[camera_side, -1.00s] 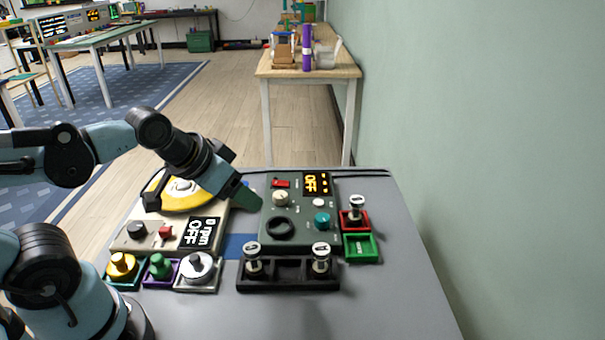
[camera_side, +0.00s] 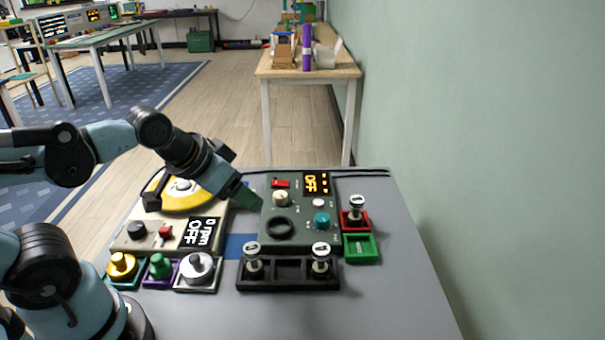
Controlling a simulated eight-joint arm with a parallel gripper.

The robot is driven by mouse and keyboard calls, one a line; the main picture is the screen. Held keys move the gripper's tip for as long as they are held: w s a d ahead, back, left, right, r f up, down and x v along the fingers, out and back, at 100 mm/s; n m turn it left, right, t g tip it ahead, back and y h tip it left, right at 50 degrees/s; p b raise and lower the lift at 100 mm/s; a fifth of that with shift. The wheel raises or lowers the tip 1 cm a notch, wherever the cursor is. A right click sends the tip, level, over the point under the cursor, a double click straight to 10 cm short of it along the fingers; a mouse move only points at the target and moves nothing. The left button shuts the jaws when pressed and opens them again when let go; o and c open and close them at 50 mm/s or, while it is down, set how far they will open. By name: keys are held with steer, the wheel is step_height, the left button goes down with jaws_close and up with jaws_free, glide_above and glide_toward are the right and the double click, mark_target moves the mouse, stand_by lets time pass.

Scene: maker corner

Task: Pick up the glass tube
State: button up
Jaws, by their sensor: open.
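A third, similar tube (camera_side: 355,208) stands in a red square holder (camera_side: 346,226) at the right. I cannot tell from this view which of them is the glass tube.
The dark green control box (camera_side: 297,225) reads OFF. A green tray (camera_side: 362,249) sits below the red holder. At left are a yellow disc (camera_side: 180,197), a beige box (camera_side: 150,238) reading 0 rpm OFF, and gold, green and silver knobbed pieces. The table's front right is clear.

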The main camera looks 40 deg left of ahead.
steer(key=w+d+r+n+g, duration=0.2)
steer(key=w+d+g, duration=0.1)
steer(key=d, duration=0.3)
steer(key=n+g, duration=0.2)
steer(key=g, duration=0.1)
glide_toward(321, 249)
steer(key=shift+s+d, duration=0.1)
steer(key=shift+d, duration=0.05)
steer(key=shift+d+f+n+y, duration=0.1)
steer(key=shift+f+n+y, duration=0.2)
steer(key=shift+f, duration=0.3)
steer(key=shift+w+a+f, duration=0.1)
steer(key=shift+w+f, duration=0.15)
steer(key=shift+f, duration=1.55)
steer(key=shift+w+a+f, duration=0.1)
steer(key=shift+w+f, duration=0.1)
steer(key=shift+f, duration=1.6)
steer(key=shift+w+a+f, duration=0.1)
steer(key=shift+w+f, duration=0.15)
steer(key=shift+f, duration=1.6)
steer(key=c, duration=1.1)
steer(key=shift+c, duration=0.2)
steer(key=shift+r, duration=0.2)
